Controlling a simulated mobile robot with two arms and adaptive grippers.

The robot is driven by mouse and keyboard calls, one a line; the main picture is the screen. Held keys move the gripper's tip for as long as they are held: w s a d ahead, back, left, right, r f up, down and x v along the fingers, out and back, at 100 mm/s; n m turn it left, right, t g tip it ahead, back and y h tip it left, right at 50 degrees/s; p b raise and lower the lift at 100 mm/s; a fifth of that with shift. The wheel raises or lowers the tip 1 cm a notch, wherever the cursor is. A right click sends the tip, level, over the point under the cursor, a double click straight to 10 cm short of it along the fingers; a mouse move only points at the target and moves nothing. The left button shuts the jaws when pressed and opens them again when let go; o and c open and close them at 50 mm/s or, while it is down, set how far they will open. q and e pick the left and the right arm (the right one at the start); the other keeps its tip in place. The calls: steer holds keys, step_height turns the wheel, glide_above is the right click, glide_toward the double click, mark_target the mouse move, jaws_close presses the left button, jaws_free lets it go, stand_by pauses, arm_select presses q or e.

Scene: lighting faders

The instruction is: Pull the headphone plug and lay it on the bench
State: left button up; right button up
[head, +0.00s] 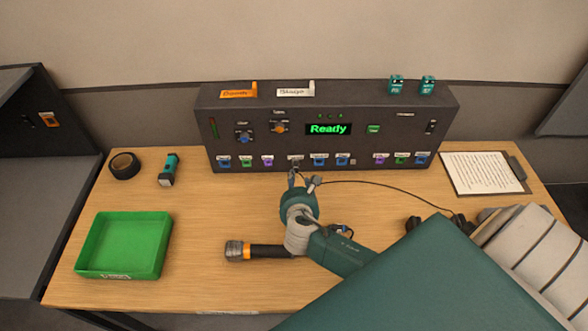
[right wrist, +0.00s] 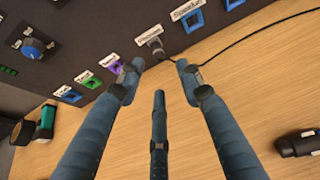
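The headphone plug (right wrist: 156,49) sits in a socket low on the front of the dark console (head: 350,160), and its thin black cable (head: 405,190) runs right across the bench. Dark headphones (head: 412,224) lie at the right of the bench, partly hidden by my arm. My right gripper (head: 303,182) is just in front of the plug; the right wrist view shows its fingers (right wrist: 158,70) spread, with the plug beyond and between the tips, apparently untouched. The wooden bench (head: 210,205) is bare left of the gripper. My left gripper is not in view.
A flashlight (head: 262,251) lies close to my right wrist. A green tray (head: 122,270), black tape roll (head: 124,165) and small teal torch (head: 169,170) are at left. A clipboard (head: 482,172) lies at right. Coloured sockets flank the plug.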

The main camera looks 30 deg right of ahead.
mark_target(296, 170)
steer(key=b+x, duration=0.3)
steer(key=b, duration=0.1)
steer(key=b+x, duration=0.1)
steer(key=x, duration=0.2)
steer(key=shift+r, duration=0.2)
steer(key=shift+b+x, duration=0.3)
steer(key=shift+x, duration=0.6)
steer(key=shift+w, duration=0.15)
steer(key=shift+w+d, duration=0.1)
steer(key=shift+c, duration=1)
jaws_close()
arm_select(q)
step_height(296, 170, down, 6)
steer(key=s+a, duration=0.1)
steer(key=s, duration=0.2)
